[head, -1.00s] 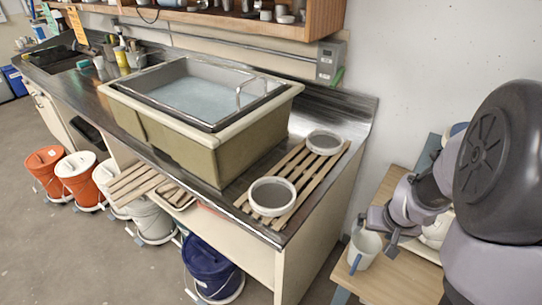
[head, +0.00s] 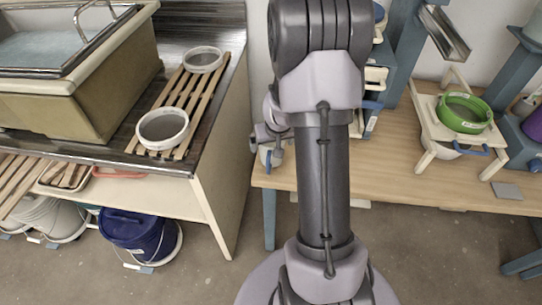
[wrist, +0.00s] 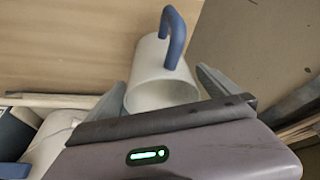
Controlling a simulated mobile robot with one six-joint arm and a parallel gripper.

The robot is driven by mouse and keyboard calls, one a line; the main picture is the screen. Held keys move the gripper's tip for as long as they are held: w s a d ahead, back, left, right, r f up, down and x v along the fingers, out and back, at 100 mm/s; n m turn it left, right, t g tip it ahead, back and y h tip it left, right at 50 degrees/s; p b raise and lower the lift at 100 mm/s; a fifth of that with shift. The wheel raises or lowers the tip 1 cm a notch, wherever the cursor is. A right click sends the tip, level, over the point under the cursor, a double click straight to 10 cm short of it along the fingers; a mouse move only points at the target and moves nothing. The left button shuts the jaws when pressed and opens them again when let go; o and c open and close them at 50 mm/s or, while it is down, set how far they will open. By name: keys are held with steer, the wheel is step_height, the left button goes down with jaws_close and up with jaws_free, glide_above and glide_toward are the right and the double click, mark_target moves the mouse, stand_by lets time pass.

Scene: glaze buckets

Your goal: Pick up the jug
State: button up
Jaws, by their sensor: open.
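The jug (wrist: 158,62) is white with a blue handle (wrist: 174,38), and it stands on a light wooden table top. In the wrist view my gripper (wrist: 161,78) is open, with one finger on each side of the jug and its rim facing the palm. I cannot tell whether either finger touches it. In the head view my gripper (head: 268,137) is at the left end of the wooden table, and only a little of the jug (head: 265,157) shows beneath it. My own arm hides part of that area.
The wooden table (head: 400,178) holds a white stand (head: 425,128) with a green sieve (head: 464,113). To the left, a steel counter carries a sink and a slatted rack (head: 192,95) with two round sieves. A blue bucket (head: 135,235) stands on the floor below.

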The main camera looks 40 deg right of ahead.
steer(key=shift+w+d+f, duration=0.1)
steer(key=shift+w+f, duration=0.1)
steer(key=shift+f, duration=0.4)
steer(key=shift+r, duration=0.15)
steer(key=shift+c, duration=0.4)
steer(key=c, duration=1.3)
